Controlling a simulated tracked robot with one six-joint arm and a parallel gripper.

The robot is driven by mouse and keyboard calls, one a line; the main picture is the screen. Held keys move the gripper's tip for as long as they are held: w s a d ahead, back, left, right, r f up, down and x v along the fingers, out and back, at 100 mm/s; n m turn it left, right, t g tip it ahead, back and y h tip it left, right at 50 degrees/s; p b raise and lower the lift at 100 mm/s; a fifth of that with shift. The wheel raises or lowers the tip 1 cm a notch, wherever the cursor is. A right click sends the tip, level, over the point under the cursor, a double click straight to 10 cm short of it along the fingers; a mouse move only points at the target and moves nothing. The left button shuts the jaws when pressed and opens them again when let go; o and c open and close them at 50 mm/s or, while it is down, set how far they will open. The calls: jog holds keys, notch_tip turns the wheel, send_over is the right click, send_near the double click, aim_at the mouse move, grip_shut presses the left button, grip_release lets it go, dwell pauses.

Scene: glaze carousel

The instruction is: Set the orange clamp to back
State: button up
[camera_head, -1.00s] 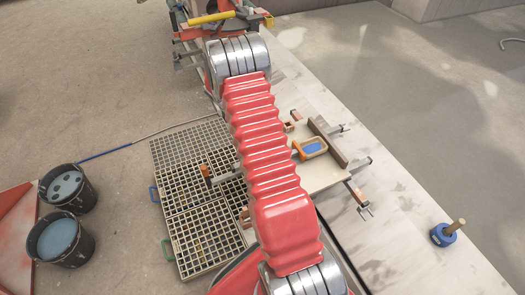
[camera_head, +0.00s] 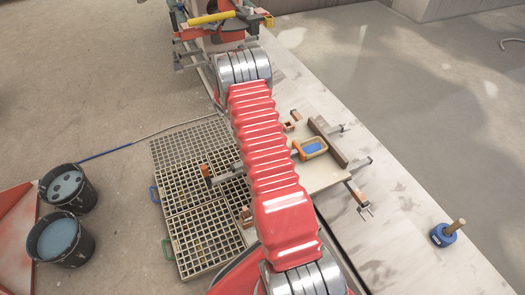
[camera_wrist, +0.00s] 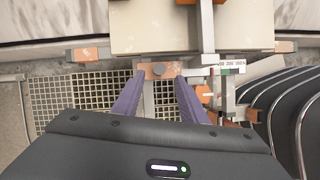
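My gripper (camera_wrist: 160,80) shows in the wrist view as two purple fingers, spread apart with nothing seen held. An orange block with a dark round centre (camera_wrist: 160,71) lies at the fingertips, on a grey bar that runs down between the fingers. I cannot tell whether they touch it. More orange parts show in the wrist view: one at the left (camera_wrist: 88,54) and one right of the right finger (camera_wrist: 203,94). I cannot tell which is the clamp named. My arm hides the gripper there.
Grid racks (camera_head: 205,236) lie on the floor left of the board. Two dark buckets (camera_head: 60,240) stand further left. A blue object with a wooden handle (camera_head: 445,234) stands on the pale ledge at the right. Curved dark bands (camera_wrist: 285,110) fill the wrist view's right side.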

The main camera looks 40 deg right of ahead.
jog(key=x, duration=0.9)
jog(key=shift+w, duration=0.1)
jog(key=shift+a, duration=0.1)
jog(key=shift+c, duration=0.3)
grip_shut()
